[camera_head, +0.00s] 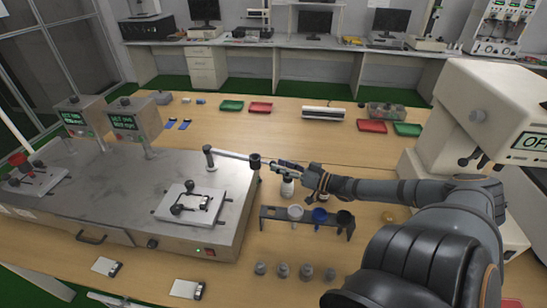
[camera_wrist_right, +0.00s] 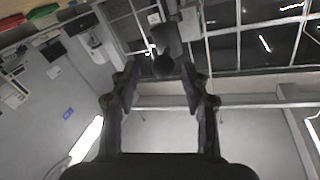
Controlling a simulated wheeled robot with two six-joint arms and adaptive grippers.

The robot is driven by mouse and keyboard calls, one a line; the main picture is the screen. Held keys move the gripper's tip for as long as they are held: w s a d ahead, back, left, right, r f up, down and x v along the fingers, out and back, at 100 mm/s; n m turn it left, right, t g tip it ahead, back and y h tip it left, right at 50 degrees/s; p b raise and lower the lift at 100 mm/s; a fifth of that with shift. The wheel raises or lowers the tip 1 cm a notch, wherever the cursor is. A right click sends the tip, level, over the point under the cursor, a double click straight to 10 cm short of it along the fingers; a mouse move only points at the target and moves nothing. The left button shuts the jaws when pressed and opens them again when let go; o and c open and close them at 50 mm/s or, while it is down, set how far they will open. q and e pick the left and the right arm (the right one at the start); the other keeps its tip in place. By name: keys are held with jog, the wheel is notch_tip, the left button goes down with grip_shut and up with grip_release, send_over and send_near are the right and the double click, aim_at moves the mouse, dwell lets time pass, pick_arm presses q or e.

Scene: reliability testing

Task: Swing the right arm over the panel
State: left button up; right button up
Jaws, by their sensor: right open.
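The grey metal test panel (camera_head: 120,190) fills the left of the long wooden table in the head view. It carries a fixture plate with black knobs (camera_head: 190,203), an upright post with a horizontal rod (camera_head: 209,157), and two display boxes (camera_head: 136,122) with green text. My right arm comes in from the right. My right gripper (camera_head: 277,163) points left near the panel's right edge, close to the dark end of the rod; contact cannot be told. In the right wrist view the gripper (camera_wrist_right: 161,70) has its fingers apart, with nothing held between them. My left gripper is in neither view.
Below my right forearm stands a dark rack (camera_head: 281,214) with several cups, and small grey weights (camera_head: 282,270) lie in front. A white bottle (camera_head: 287,187) stands beside the gripper. Red and green trays (camera_head: 260,107) lie at the back. A white machine (camera_head: 490,120) stands right.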

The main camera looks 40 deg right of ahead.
jog(key=b+x, duration=0.1)
jog(key=x, duration=0.1)
jog(key=shift+w+a+f, duration=0.15)
jog(key=shift+w+a, duration=0.05)
jog(key=shift+w+a+b, duration=0.15)
jog(key=shift+w+b, duration=0.1)
jog(key=shift+b, duration=0.15)
jog(key=shift+w+r, duration=0.1)
jog(key=shift+r, duration=0.15)
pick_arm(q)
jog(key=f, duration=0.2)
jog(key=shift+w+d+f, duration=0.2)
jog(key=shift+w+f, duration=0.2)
pick_arm(e)
grip_shut()
